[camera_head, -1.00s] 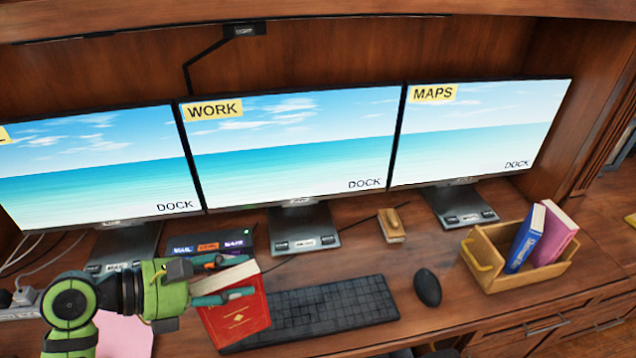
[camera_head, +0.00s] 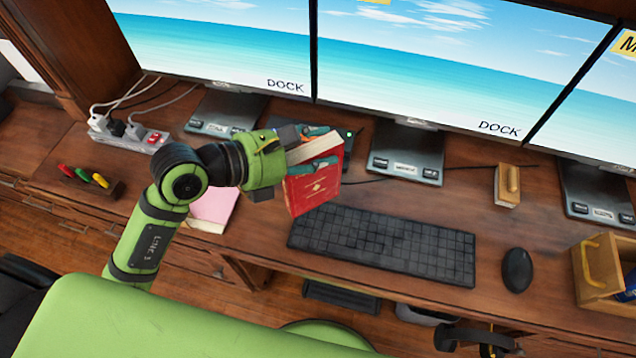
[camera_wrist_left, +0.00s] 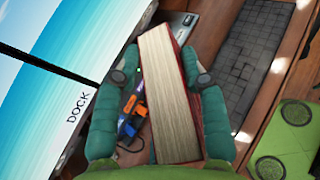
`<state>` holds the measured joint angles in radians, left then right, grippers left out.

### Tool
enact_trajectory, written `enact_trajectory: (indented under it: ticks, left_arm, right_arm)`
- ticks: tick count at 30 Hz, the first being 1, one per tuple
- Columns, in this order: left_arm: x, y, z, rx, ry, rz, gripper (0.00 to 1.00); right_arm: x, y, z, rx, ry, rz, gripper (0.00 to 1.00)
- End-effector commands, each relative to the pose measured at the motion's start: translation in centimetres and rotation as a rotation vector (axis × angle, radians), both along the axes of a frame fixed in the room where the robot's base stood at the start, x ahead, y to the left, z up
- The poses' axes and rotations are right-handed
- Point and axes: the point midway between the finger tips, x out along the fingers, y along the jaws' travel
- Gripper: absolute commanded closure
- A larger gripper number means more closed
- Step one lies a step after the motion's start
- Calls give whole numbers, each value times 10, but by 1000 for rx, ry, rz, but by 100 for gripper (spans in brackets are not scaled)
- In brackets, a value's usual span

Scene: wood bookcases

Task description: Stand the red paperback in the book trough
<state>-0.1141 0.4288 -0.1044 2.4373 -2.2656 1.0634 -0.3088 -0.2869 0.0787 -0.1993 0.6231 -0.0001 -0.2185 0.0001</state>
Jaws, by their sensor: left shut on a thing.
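The red paperback (camera_head: 313,190) is held upright and slightly tilted at the left end of the keyboard in the head view. My left gripper (camera_head: 326,148) is shut on it near its top, with teal fingers on either side of it. In the left wrist view the paperback (camera_wrist_left: 167,95) shows its pale page edges between the two fingers. Whether its lower edge touches the desk I cannot tell. The wooden book trough (camera_head: 598,283) stands at the right edge of the head view, partly cut off, with a yellow handle on its left end. My right gripper is not in view.
The black keyboard (camera_head: 385,243) and mouse (camera_head: 517,270) lie between paperback and trough. A blue book (camera_head: 630,284) shows in the trough. A pink pad (camera_head: 212,208) and power strip (camera_head: 140,137) lie left.

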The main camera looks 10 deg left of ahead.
Motion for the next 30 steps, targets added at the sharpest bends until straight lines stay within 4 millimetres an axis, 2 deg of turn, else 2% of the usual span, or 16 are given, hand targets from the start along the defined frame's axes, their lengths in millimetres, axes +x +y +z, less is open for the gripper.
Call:
enact_trajectory:
  ticks: [1,3,6,11,18,25,30]
  left_arm:
    - [0,1,1,-1,-2,1,100]
    - [1,5,-3,2,1,1,100]
    - [5,21,-13,4,5,4,100]
    - [13,57,-34,3,7,6,100]
    - [24,101,-61,-1,1,4,100]
    - [26,115,-74,-3,0,2,100]
    - [26,115,-98,-4,2,3,100]
  right_arm:
    - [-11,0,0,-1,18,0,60]
    - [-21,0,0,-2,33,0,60]
    - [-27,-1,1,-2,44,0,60]
    - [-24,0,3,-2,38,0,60]
    - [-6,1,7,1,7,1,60]
    - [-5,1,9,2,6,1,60]
    - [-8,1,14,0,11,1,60]
